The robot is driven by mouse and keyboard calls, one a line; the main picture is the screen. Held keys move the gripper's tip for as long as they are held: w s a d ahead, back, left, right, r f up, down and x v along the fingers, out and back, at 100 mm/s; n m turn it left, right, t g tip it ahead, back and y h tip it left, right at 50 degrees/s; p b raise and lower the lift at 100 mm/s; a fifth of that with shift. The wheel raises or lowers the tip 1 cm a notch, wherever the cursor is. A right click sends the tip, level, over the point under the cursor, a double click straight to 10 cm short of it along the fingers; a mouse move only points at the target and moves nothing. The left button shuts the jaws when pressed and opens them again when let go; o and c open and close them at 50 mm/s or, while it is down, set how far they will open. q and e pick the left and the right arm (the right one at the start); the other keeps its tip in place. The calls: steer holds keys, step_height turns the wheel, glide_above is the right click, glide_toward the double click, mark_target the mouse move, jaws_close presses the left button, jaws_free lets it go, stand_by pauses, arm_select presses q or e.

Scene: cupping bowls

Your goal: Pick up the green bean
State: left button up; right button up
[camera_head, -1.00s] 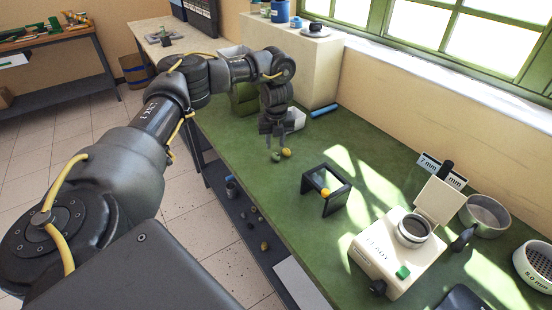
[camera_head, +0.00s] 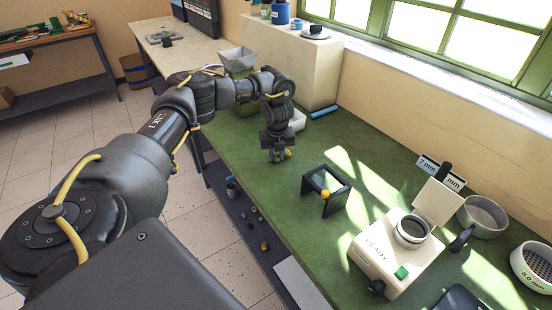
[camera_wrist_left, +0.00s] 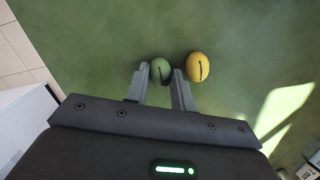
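The green bean (camera_wrist_left: 161,71) lies on the green table top and shows in the left wrist view between the fingertips of my left gripper (camera_wrist_left: 160,76). The fingers stand apart, one on each side of it, with little or no gap. In the head view my left gripper (camera_head: 277,158) points down at the table and hides the green bean. A yellow bean (camera_wrist_left: 198,66) lies just right of the right finger; it also shows in the head view (camera_head: 288,154). My right gripper is not in view.
A small black stand (camera_head: 338,203) with a yellow bean (camera_head: 325,193) is nearby on the table. A blue cylinder (camera_head: 324,111) lies by the cream block (camera_head: 318,75). Table around the beans is clear.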

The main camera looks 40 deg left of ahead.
arm_select(q)
steer(key=shift+r, duration=0.1)
steer(key=shift+r, duration=0.2)
step_height(320, 180, up, 2)
steer(key=shift+r+b, duration=0.1)
steer(key=shift+b, duration=0.2)
steer(key=s+d+r+p, duration=0.1)
steer(key=s+d+r, duration=0.5)
steer(key=s+r, duration=0.4)
steer(key=s, duration=0.2)
steer(key=shift+s, duration=0.35)
steer(key=shift+d+r, duration=0.1)
